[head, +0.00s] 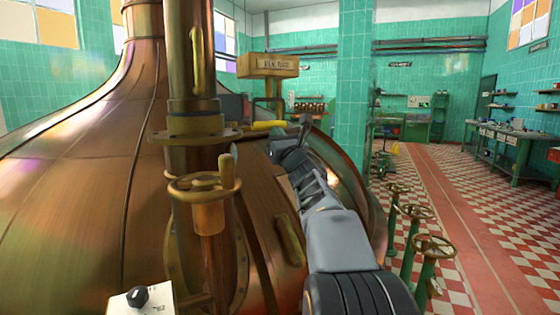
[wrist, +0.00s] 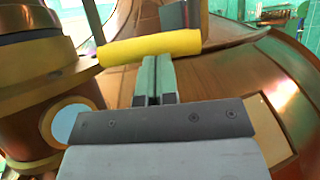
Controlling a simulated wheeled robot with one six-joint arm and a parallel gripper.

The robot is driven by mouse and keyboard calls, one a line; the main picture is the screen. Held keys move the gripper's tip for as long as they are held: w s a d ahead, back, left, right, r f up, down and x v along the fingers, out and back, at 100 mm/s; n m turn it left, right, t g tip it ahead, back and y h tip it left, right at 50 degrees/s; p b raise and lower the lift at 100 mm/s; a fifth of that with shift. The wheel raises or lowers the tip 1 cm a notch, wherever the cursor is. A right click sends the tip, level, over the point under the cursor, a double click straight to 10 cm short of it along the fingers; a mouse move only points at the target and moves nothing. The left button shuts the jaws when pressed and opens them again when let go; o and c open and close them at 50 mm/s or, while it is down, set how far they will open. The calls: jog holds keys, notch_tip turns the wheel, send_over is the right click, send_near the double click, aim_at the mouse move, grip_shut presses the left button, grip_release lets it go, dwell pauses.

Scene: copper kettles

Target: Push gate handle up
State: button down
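The gate handle is a yellow bar (head: 270,126) that sticks out to the right from the copper pipe column in the head view. It lies across the top of the wrist view as a thick yellow cylinder (wrist: 150,47), roughly level. My gripper (wrist: 157,62) has its two pale fingers side by side with only a thin line between them, and nothing shows held in them. The fingertips end at the handle's lower edge in the wrist view; I cannot tell whether they touch it. In the head view my gripper (head: 282,146) is just below the handle's right end.
A big copper kettle (head: 80,200) fills the left. A brass handwheel (head: 205,186) sits on the pipe below the handle. A brass sign (head: 268,66) stands behind. Green valve stands with handwheels (head: 433,246) are at right, beside open checkered floor (head: 490,220).

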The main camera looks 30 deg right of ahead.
jog(key=shift+a, duration=0.1)
jog(key=w+d+f+b+v, duration=0.1)
jog(key=f+b+v, duration=0.1)
jog(key=b+v, duration=0.5)
jog(key=v, duration=0.5)
jog(key=shift+s+a+f+b, duration=0.25)
jog(key=shift+a+f+b, duration=0.05)
jog(key=shift+a+f, duration=0.1)
